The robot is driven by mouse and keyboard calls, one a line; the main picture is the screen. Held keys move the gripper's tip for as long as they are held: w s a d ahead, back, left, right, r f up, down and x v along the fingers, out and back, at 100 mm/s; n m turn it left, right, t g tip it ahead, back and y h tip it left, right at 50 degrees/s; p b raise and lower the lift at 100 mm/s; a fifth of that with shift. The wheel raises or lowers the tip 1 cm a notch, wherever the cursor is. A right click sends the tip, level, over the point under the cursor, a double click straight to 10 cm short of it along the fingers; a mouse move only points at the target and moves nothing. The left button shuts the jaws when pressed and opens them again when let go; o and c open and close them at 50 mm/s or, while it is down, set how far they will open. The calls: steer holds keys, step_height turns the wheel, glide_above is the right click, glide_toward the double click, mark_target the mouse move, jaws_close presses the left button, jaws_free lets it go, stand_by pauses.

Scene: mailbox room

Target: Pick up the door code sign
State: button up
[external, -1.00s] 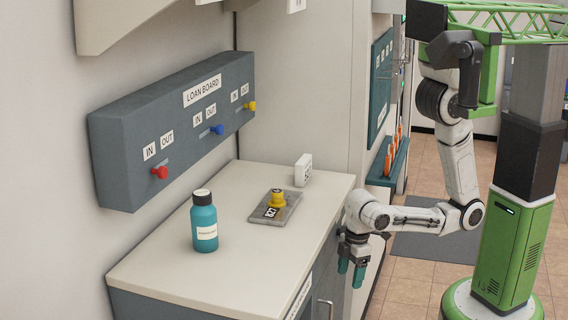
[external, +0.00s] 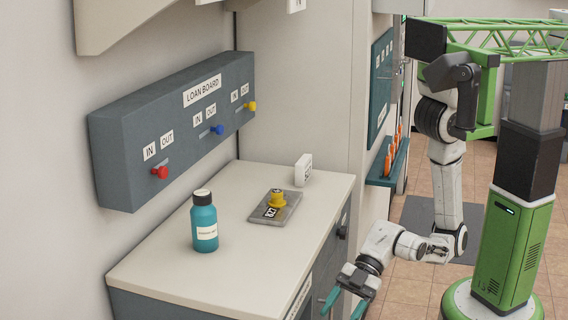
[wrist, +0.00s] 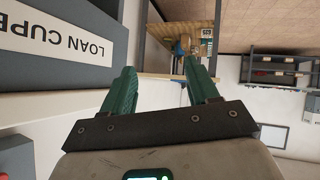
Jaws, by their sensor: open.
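A small white upright block with dark marks (external: 303,170) stands at the back right of the counter in the external view. It may be the door code sign, but its text is too small to read. My gripper (external: 345,304) is open and empty, low in front of the counter's right side, well apart from the block. In the wrist view its two green fingers (wrist: 159,68) are spread with nothing between them. I cannot make out the white block in the wrist view.
A loan board (external: 180,125) hangs above. The wrist view shows a cupboard label, upside down (wrist: 65,33), and a distant shelf (wrist: 282,72).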

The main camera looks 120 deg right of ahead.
steer(key=shift+m+t, duration=0.3)
steer(key=shift+t, duration=0.3)
steer(key=w+d+r+p, duration=0.1)
steer(key=w+d+r, duration=0.2)
steer(key=r, duration=0.1)
steer(key=w+d+r+p, duration=0.1)
steer(key=w+d+r, duration=0.2)
steer(key=w+r, duration=0.1)
steer(key=w+d+r+p, duration=0.2)
steer(key=w+d+r, duration=0.1)
steer(key=r, duration=0.1)
steer(key=shift+w+r, duration=0.15)
steer(key=shift+r, duration=0.1)
steer(key=w+d+r+n+g+h+p, duration=0.1)
steer(key=d+r, duration=0.5)
steer(key=d, duration=0.6)
steer(key=d+r+n+h, duration=0.1)
steer(key=d+r, duration=0.4)
steer(key=d, duration=0.7)
steer(key=g+h, duration=0.2)
steer(key=g, duration=0.8)
glide_above(305, 159)
steer(key=f, duration=0.2)
steer(key=shift+w+f, duration=0.25)
steer(key=shift+f, duration=0.1)
steer(key=f, duration=0.5)
steer(key=shift+s+d, duration=0.1)
steer(key=shift+s, duration=0.3)
steer(key=shift+w+f, duration=0.15)
steer(key=shift+f, duration=2.75)
